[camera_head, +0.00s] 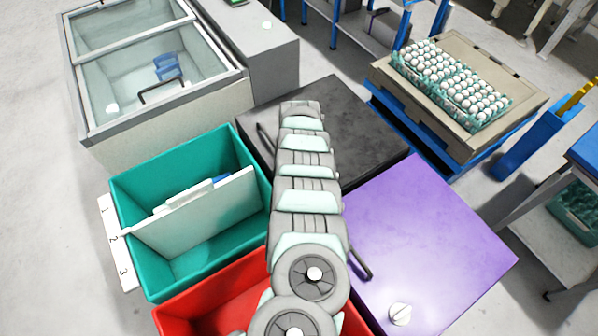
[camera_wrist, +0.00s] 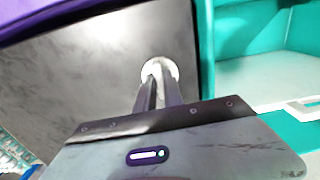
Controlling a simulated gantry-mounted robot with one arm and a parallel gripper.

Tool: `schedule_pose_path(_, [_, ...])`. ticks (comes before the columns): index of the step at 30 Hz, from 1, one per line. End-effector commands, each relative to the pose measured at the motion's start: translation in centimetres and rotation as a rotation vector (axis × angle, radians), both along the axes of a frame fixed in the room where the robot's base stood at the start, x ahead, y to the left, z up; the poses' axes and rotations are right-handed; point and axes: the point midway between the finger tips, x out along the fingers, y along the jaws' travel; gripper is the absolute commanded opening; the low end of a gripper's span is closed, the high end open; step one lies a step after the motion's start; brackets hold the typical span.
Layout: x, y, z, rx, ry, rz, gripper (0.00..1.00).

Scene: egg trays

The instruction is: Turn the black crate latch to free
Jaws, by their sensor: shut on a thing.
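The black crate (camera_head: 365,125) has a flat dark lid with a handle near its left edge; my arm crosses over it. Its lid also fills the left of the wrist view (camera_wrist: 75,85). The crate's latch (camera_wrist: 174,68) is a round white knob near the lid's edge in the wrist view. My gripper (camera_wrist: 158,75) is shut on this latch, its two dark fingers on the knob and covering part of it. The latch's turn angle is hard to tell. In the head view the latch and my gripper are hidden behind my arm.
A purple crate (camera_head: 430,245) with its own white knob (camera_head: 400,313) is at lower right. An open teal crate (camera_head: 125,190) holding panels and an open red crate (camera_head: 180,312) are left and below. A glass-topped chest (camera_head: 170,118) and egg trays (camera_head: 452,85) stand behind.

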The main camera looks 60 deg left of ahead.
Motion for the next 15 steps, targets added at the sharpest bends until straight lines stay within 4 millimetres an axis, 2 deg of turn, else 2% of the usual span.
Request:
schedule_pose_path(7, [-0.01,0.03,-0.05,0.001,-0.001,0.001,0.0])
schedule_pose_path(8, [-0.01,0.03,-0.05,0.001,-0.001,0.001,0.14])
schedule_pose_path(15, [-0.01,0.02,-0.03,0.0,0.0,0.0,0.34])
